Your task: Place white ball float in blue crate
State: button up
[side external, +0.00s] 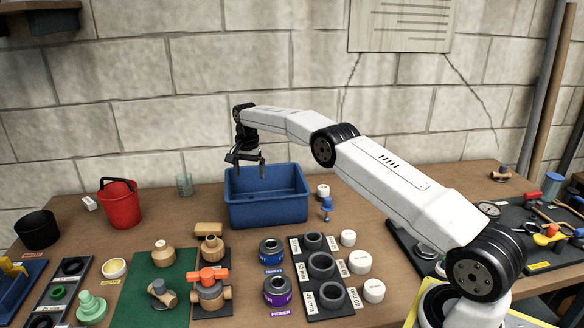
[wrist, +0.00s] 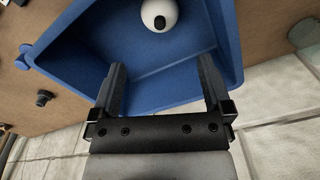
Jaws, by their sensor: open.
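The blue crate (side external: 268,211) stands on the wooden bench near the wall. It fills much of the wrist view, where its blue wall and floor (wrist: 75,62) show. The white ball float (wrist: 170,11), with a dark spot on it, lies inside the crate in the wrist view, cut by the top edge. The crate's front wall hides it in the side view. My gripper (side external: 247,164) is over the crate's left part, pointing down. In the wrist view my gripper (wrist: 162,66) is open, its fingers apart with nothing between them, and the ball lies beyond the fingertips.
Pipe fittings and cans crowd the bench in front. The block wall (side external: 130,120) rises close behind.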

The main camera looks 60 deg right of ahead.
jog(key=s+a+r+n+t, duration=0.1)
jog(key=s+a+r+n, duration=0.3)
jog(key=s+a+n, duration=0.55)
jog(key=s+a+f+n, duration=0.1)
jog(key=s+a, duration=0.3)
jog(key=s, duration=0.8)
jog(key=s+a+f+n+t, duration=0.1)
jog(key=s+a, duration=0.4)
jog(key=s, duration=0.8)
jog(key=shift+f+n+t, duration=0.3)
jog(key=shift+f+n, duration=0.4)
jog(key=shift+n, duration=0.35)
